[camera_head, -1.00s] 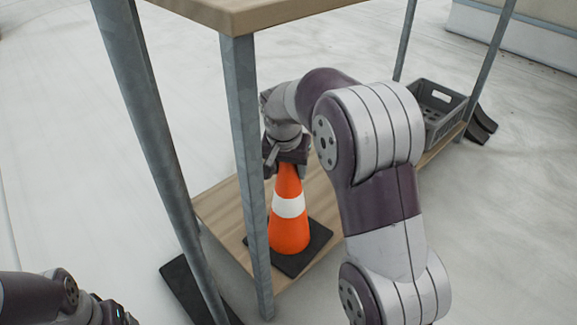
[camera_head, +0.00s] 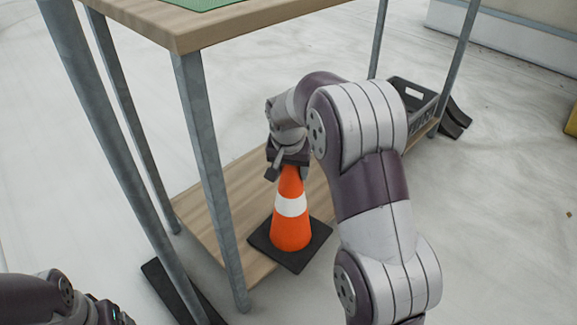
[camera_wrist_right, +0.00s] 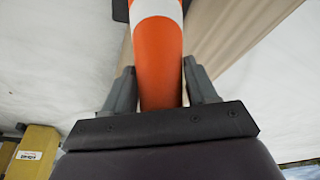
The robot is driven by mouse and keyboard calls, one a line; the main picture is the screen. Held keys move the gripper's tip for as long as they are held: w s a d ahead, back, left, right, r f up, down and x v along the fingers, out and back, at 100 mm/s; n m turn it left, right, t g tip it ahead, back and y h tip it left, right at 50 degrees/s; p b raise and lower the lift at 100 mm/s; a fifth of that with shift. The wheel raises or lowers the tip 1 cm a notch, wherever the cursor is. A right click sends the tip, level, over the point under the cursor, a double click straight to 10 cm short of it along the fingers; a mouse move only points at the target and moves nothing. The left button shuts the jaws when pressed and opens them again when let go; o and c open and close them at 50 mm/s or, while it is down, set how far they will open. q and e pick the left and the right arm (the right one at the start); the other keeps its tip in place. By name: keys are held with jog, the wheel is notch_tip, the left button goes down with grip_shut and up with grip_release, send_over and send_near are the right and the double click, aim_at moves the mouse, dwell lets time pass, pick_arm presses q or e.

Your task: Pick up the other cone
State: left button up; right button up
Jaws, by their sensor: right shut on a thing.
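An orange cone (camera_head: 290,228) with a white band and a square black base is upright in the head view. Its base overlaps the front edge of the rack's wooden lower shelf (camera_head: 222,212) in the picture; whether it touches the shelf is unclear. My right gripper (camera_head: 289,170) is shut on the cone's tip from above. In the right wrist view, its two fingers (camera_wrist_right: 160,92) flank the orange cone (camera_wrist_right: 157,50), which runs away from the camera. My left arm shows at the lower left of the head view, but its gripper fingers are not visible.
A grey metal post (camera_head: 208,170) stands left of the cone. The wooden upper top (camera_head: 190,32), with a green surface, is above. A grey crate (camera_head: 418,97) is at the shelf's far end. A yellow object (camera_head: 572,122) is at the right edge. Open pale floor lies right.

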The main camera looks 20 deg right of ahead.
jog(key=shift+d, duration=0.1)
jog(key=o, duration=1.6)
jog(key=p+v, duration=0.9)
jog(key=v, duration=0.3)
jog(key=shift+r, duration=0.3)
jog(key=shift+c, duration=0.2)
